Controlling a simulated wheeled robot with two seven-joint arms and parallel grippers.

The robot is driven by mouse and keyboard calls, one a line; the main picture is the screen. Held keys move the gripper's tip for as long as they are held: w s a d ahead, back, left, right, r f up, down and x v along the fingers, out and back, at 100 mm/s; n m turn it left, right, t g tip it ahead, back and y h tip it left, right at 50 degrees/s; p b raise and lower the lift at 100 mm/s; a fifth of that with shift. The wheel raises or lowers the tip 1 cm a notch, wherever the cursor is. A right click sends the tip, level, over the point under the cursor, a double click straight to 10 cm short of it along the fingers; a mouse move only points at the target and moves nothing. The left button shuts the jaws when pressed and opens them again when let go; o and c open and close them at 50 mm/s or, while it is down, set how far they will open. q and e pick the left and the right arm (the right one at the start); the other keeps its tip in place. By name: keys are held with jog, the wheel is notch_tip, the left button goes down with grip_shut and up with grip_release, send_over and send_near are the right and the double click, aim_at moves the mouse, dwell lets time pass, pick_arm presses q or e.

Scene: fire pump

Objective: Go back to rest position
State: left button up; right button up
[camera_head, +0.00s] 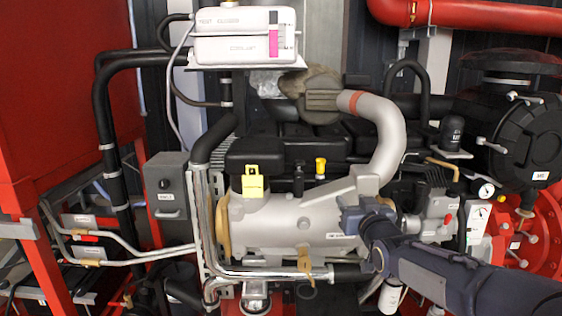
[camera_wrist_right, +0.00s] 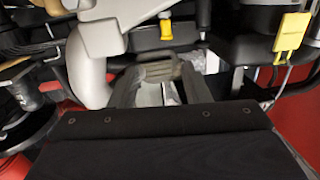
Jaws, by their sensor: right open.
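My right arm enters the camera_head view from the lower right. My right gripper (camera_head: 362,214) is in front of the right part of the silver engine cylinder (camera_head: 290,222). It looks empty, with its jaws apart. Whether it touches the cylinder cannot be told. The right wrist view is mostly filled at the bottom by a dark panel of my own wrist, with engine parts beyond it. My left gripper is not in view.
The grey elbow pipe (camera_head: 388,140) rises just above my right gripper. A yellow tag (camera_head: 252,182) and yellow cap (camera_head: 320,167) are on the engine. Gauges (camera_head: 486,191) and a red flanged part (camera_head: 545,235) stand at right. A red panel (camera_head: 60,90) fills the left.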

jog(key=s+d+f+m+g, duration=0.2)
jog(key=s+d+f+g, duration=0.15)
jog(key=s, duration=0.35)
jog(key=s+d+f+m+g, duration=0.1)
jog(key=s+d+f+g, duration=0.1)
jog(key=s+d+f, duration=0.35)
jog(key=s+a+f+g, duration=0.2)
jog(key=s, duration=0.7)
jog(key=s+a+f+g+y, duration=0.1)
jog(key=s+f+g, duration=0.1)
jog(key=s, duration=0.7)
jog(key=s+a+f+g+p, duration=0.1)
jog(key=s+a+f+g, duration=0.1)
jog(key=s, duration=0.7)
jog(key=shift+a+f, duration=0.3)
jog(key=shift+f, duration=0.25)
